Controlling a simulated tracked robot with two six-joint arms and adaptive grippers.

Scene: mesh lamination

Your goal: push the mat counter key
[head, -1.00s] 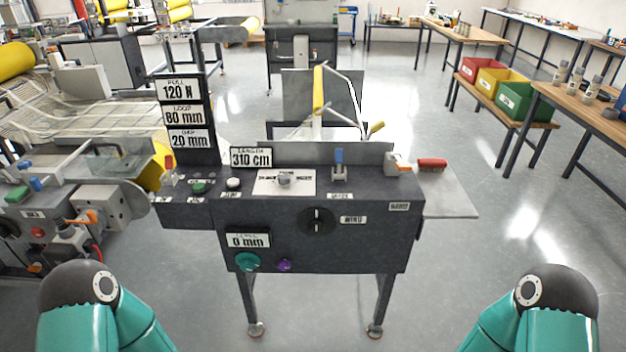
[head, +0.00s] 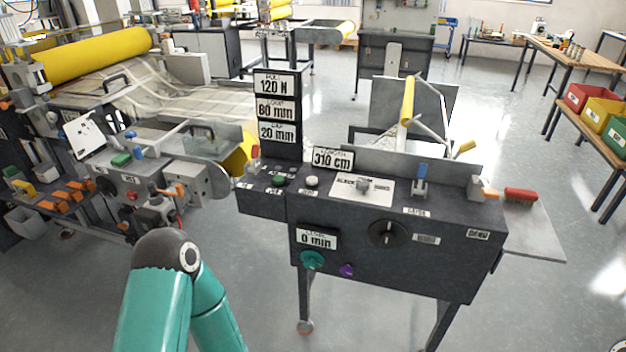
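A dark control console (head: 400,262) stands in the middle of the head view. It has a green button (head: 279,181) and a white button (head: 312,182) on its top. A teal round knob (head: 312,260) and a small purple button (head: 346,270) are on its front, under a "0 mm" display (head: 317,239). The small labels are too blurred to tell which one is the mat counter key. Neither gripper is in view. Only my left arm's teal links show at the lower left.
A display post reading 120 N, 60 mm and 20 mm (head: 277,108) and a "310 cm" display (head: 333,158) stand on the console. A roller machine (head: 150,165) is on the left. Floor (head: 560,300) is clear at right.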

